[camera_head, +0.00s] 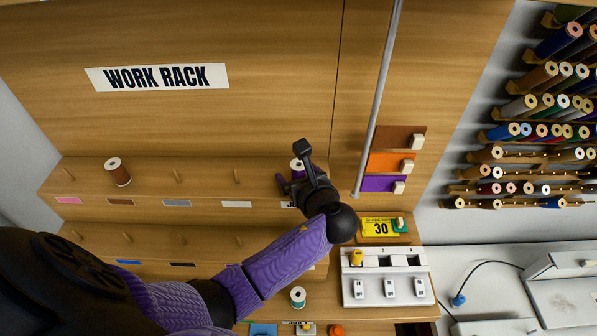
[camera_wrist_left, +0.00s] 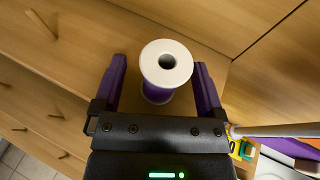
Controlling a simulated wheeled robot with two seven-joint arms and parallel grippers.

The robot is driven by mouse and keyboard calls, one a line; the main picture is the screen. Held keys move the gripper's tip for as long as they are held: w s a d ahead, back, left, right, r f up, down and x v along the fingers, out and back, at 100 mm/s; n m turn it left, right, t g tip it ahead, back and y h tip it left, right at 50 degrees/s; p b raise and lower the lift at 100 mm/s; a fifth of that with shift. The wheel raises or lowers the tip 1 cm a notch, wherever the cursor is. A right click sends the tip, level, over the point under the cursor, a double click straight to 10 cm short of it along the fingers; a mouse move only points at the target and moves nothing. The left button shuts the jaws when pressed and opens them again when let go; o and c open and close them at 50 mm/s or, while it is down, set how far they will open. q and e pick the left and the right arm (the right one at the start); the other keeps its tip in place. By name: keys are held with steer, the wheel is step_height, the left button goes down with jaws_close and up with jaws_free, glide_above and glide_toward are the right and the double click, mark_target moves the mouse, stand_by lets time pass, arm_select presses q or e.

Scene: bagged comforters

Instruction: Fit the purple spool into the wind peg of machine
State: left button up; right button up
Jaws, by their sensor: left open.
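The purple spool (camera_wrist_left: 158,92) stands at the right end of the upper rack shelf, its white top with a dark hole facing the wrist camera. In the head view the spool (camera_head: 296,164) shows partly behind my gripper. My left gripper (camera_wrist_left: 160,85) is open, with one purple finger on each side of the spool; I cannot tell whether they touch it. In the head view my left gripper (camera_head: 292,182) is at the shelf's right end. The white machine (camera_head: 386,276) sits to the lower right, with a yellow spool (camera_head: 356,257) in its leftmost slot. My right gripper is not seen.
A brown spool (camera_head: 117,172) stands on the upper shelf (camera_head: 140,195) at left, among bare wooden pegs. A teal spool (camera_head: 298,297) stands below. A grey vertical pole (camera_head: 380,95) rises right of my gripper. Thread racks (camera_head: 530,130) line the right wall.

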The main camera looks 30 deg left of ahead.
arm_select(q)
jaws_close()
stand_by(0.3)
